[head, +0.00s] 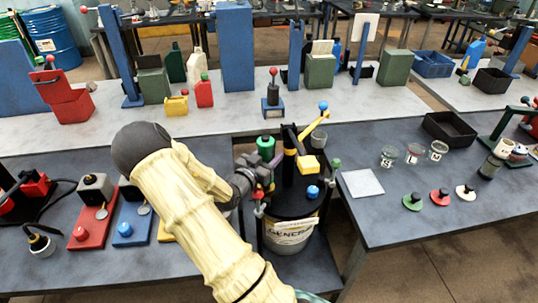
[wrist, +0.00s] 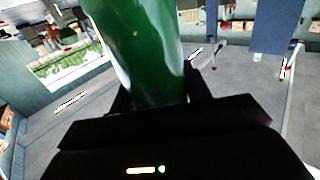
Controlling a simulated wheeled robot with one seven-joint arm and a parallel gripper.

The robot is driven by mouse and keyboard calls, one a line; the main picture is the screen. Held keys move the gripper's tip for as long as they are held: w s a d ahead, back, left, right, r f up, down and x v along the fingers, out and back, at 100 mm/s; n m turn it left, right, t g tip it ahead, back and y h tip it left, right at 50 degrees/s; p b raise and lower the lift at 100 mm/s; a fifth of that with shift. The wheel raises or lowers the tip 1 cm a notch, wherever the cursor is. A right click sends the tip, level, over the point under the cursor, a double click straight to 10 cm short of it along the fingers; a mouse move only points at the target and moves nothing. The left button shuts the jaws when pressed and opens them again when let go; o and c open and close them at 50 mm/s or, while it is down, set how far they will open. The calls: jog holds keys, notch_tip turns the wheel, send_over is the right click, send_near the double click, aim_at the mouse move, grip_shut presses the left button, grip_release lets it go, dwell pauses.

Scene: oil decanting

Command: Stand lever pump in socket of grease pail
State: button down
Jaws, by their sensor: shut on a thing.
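The grease pail (head: 291,235), pale with a dark lid, stands in the gap between two grey benches in the head view. A lever pump (head: 289,160) with a dark column, yellow band and blue-tipped yellow lever appears upright over the lid. Its foot and the socket cannot be made out. My gripper (head: 264,180) is just left of the column, above the lid's left side. It is shut on a green cylinder (head: 266,147), whose glossy side (wrist: 142,50) fills the middle of the wrist view. Whether this cylinder is part of the pump cannot be told.
A blue knob (head: 312,192) sits on the lid, and a green-topped post (head: 336,164) rises at its right rim. The right bench holds a pale plate (head: 362,183), glass jars (head: 414,152) and a black tray (head: 449,130). Red and blue blocks stand on the left bench.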

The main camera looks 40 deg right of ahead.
jog(key=shift+f+b, duration=0.45)
jog(key=shift+f, duration=0.1)
jog(key=shift+s+d+f, duration=0.1)
jog(key=shift+s+f, duration=0.05)
jog(key=shift+f+b, duration=0.25)
jog(key=shift+b, duration=0.1)
jog(key=shift+r, duration=0.1)
notch_tip(320, 180, up, 3)
jog(key=p, duration=0.3)
jog(key=shift+m+g, duration=0.5)
jog(key=shift+g, duration=0.3)
dwell(1.9)
